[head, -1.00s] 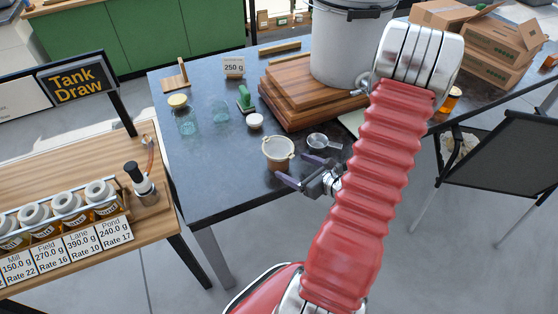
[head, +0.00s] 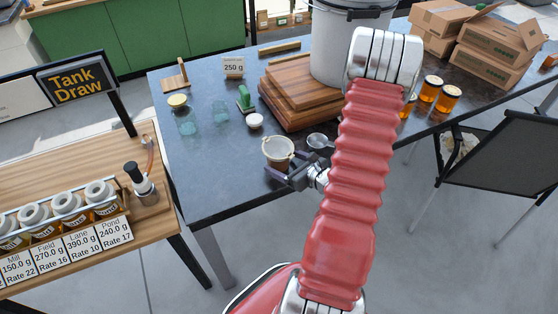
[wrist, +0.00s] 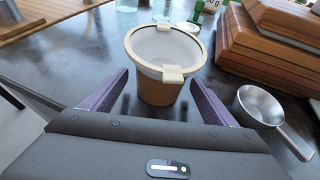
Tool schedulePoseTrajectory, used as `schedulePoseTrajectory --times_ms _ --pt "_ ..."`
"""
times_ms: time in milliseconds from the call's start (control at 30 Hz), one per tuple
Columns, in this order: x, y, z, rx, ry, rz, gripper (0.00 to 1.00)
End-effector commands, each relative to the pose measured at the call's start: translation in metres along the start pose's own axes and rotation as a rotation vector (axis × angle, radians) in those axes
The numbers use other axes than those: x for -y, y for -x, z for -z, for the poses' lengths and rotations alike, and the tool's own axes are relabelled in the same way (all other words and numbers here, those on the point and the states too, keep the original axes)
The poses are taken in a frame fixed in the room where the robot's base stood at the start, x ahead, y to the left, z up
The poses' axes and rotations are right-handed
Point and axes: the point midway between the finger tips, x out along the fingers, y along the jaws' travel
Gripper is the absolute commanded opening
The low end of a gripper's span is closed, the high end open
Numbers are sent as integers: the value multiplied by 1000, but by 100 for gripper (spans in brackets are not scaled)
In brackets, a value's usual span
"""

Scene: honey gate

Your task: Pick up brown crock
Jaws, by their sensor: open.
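The brown crock (head: 278,162) stands upright near the front edge of the dark table. A cream-rimmed strainer (wrist: 168,50) sits on top of it, and the crock's brown lower body (wrist: 158,92) shows below the rim in the wrist view. My gripper (head: 287,170) is open at the crock's near side. In the wrist view my gripper (wrist: 160,85) has one purple finger to the left and one to the right of the crock's lower body. I cannot tell whether either finger touches it.
A small metal pan (wrist: 262,105) lies close to the right finger, also beside the crock in the head view (head: 318,141). Stacked wooden boards (head: 297,95) bear a large grey bucket (head: 340,50) behind. A white-lidded jar (head: 255,121) stands behind the crock.

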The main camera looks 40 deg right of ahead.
Motion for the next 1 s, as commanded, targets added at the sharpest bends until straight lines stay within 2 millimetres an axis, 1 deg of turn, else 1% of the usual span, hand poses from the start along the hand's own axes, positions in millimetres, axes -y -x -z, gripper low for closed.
schedulePoseTrajectory --times_ms 33,100,200,300,833,867,1000 --pt "-1 -8 1 -1 1 -4 80" --pt "0 -18 2 0 1 -3 80" --pt "0 -28 1 0 1 -3 80" --pt "1 -34 1 0 0 -1 80" --pt "1 -34 1 0 0 0 80" --pt "1 -34 1 0 0 0 80" --pt "1 -34 1 0 0 0 70"
